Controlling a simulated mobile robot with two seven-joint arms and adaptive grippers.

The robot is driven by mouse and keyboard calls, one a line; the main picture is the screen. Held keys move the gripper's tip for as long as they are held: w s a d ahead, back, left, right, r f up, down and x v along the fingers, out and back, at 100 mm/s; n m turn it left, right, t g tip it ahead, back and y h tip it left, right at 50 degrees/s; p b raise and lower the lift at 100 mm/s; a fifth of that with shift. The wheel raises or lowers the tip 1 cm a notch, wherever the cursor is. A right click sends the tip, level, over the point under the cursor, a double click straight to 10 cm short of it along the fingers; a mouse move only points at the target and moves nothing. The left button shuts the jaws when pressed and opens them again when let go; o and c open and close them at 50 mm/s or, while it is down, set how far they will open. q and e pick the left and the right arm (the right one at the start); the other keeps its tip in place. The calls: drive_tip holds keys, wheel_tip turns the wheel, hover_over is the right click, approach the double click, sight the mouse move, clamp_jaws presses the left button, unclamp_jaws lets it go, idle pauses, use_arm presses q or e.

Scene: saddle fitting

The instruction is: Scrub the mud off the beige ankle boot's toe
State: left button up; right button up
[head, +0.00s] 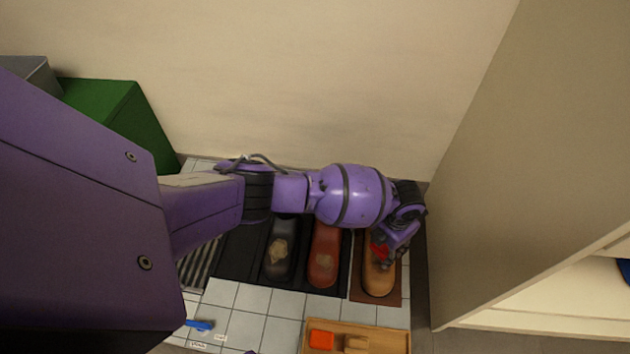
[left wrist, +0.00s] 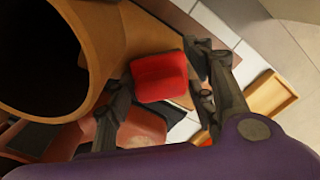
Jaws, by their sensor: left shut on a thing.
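The beige ankle boot (head: 379,284), tan in the picture, lies on a brown mat (head: 393,301) at the right end of the row. In the left wrist view its open shaft (left wrist: 98,40) fills the upper left. My left gripper (head: 383,253) is over this boot, shut on a red block-like scrubber (left wrist: 160,77). The scrubber also shows as a small red patch in the head view (head: 378,252). I cannot tell whether it touches the boot. The gripper hides part of the boot, and I cannot make out mud on it. My right gripper is not in view.
A red-brown boot (head: 324,250) and a black boot (head: 280,240), each with a pale patch, lie to the left on a dark mat. A wooden tray (head: 392,342) in front holds an orange block (head: 321,339). A blue item (head: 200,325) lies front left. A wall stands behind.

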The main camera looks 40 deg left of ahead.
use_arm(q)
drive_tip(key=shift+w+r, duration=0.2)
drive_tip(key=shift+r, duration=0.05)
drive_tip(key=shift+r+p, duration=2.1)
drive_tip(key=shift+r, duration=0.8)
drive_tip(key=shift+r, duration=0.1)
drive_tip(key=shift+r+p, duration=1)
drive_tip(key=shift+r, duration=0.5)
drive_tip(key=shift+f, duration=0.1)
